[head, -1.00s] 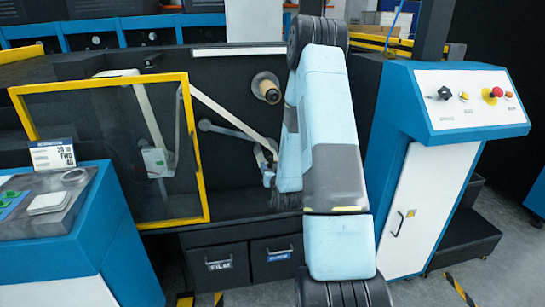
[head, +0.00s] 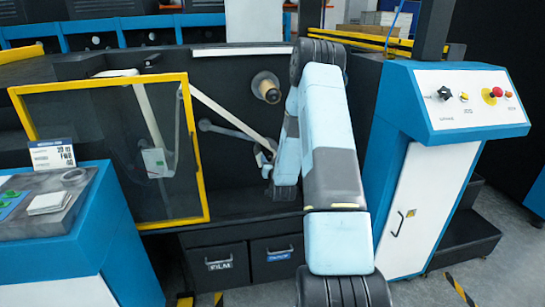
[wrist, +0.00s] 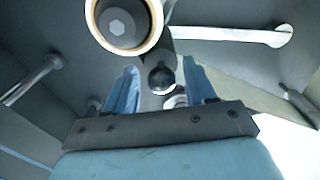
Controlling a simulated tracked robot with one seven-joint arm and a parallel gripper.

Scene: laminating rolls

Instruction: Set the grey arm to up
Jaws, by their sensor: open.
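The grey arm (head: 228,131) is inside the machine bay in the head view. It slopes from a round pivot at left down to the right, where my own arm hides its end. In the wrist view a dark round knob (wrist: 162,79), apparently on the grey arm's end, lies between my two blue fingers. My gripper (wrist: 160,88) is open, with a finger on each side of the knob. I cannot tell whether either finger touches it. In the head view my gripper (head: 264,164) is small and partly hidden behind my arm.
A roll core (head: 267,87) sticks out above the grey arm; it is close in the wrist view (wrist: 123,24). A pale bar (head: 228,110) slants across the bay. A yellow-framed guard (head: 207,170) stands at left. A control panel (head: 468,98) stands at right.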

